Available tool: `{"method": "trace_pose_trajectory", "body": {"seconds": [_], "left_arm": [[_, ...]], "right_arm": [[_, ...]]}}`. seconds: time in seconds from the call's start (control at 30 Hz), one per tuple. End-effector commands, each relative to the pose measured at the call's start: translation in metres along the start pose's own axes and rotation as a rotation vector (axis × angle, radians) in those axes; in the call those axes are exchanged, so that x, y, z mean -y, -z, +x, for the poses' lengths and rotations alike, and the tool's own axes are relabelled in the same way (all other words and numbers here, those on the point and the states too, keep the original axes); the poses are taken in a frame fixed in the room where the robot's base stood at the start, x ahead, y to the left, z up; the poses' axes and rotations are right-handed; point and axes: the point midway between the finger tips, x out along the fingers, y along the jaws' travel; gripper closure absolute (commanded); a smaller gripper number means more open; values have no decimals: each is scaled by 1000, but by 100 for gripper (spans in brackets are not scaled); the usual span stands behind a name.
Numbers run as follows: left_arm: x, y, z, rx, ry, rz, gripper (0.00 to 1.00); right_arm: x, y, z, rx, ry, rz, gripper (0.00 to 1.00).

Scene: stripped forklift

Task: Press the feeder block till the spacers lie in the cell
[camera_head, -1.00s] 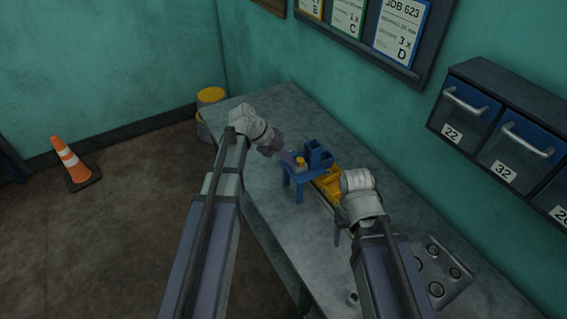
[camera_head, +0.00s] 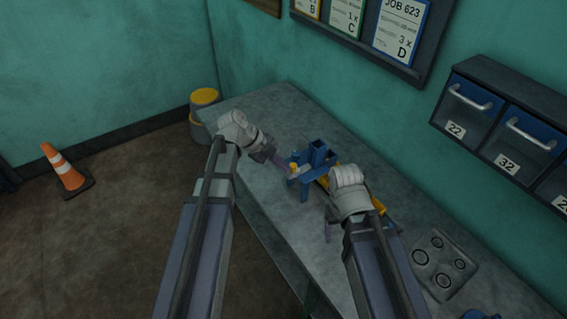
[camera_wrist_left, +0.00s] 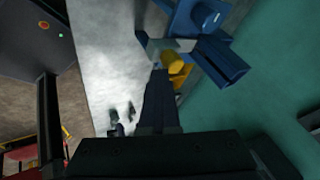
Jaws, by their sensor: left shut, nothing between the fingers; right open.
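The blue feeder (camera_head: 318,154), with an upright tower and legs, stands on the bench in the head view. A small yellow piece (camera_head: 293,167), perhaps the feeder block, sits at its left side. My left gripper (camera_head: 284,168) is shut and empty, its tip close beside that piece; contact is unclear. In the left wrist view the shut fingers (camera_wrist_left: 160,82) point at a grey-white part, beside yellow and the blue tower (camera_wrist_left: 218,62). My right gripper (camera_head: 329,213) is open, pointing down in front of the feeder. No spacers can be made out.
A grey plate with round holes (camera_head: 443,264) lies on the bench at right. Numbered drawers (camera_head: 507,140) and a job board hang on the wall. The bench (camera_head: 270,112) is clear behind the feeder. A cone and a yellow-topped bin stand on the floor at left.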

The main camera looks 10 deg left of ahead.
Motion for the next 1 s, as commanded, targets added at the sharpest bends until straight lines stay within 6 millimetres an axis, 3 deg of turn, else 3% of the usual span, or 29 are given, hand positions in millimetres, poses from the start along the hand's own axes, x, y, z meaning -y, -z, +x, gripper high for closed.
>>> {"method": "trace_pose_trajectory", "body": {"seconds": [0.6,1.0], "left_arm": [[2,2,-86,0,1,0,100],[0,0,-90,0,0,1,100]], "right_arm": [[-6,-4,-70,0,3,13,31],[-6,-4,-71,0,3,14,31]]}}
